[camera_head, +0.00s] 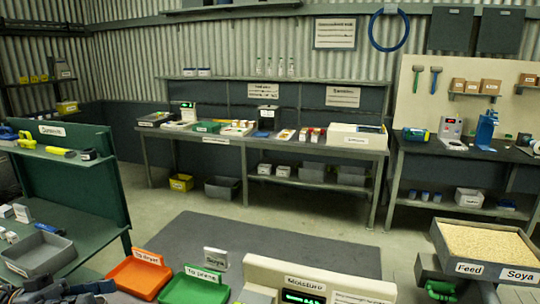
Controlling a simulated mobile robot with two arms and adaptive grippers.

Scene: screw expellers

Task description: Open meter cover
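A cream meter labelled "Moisture" (310,276) stands at the bottom centre, cut off by the lower edge. A dark display with green digits shows on its front. I cannot make out whether its cover is open or shut. My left gripper (88,292) is a dark shape at the bottom left corner, below the grey bin and left of the orange tray, well apart from the meter. Its fingers are too dark and cut off to tell whether they are open. My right gripper is not recognisable in view.
An orange tray (137,279) and a green tray (193,290) with labels lie left of the meter. A grey bin (42,250) is at the left. A labelled feed tray (440,243) full of grain stands at the right. Benches line the far wall, with open floor before them.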

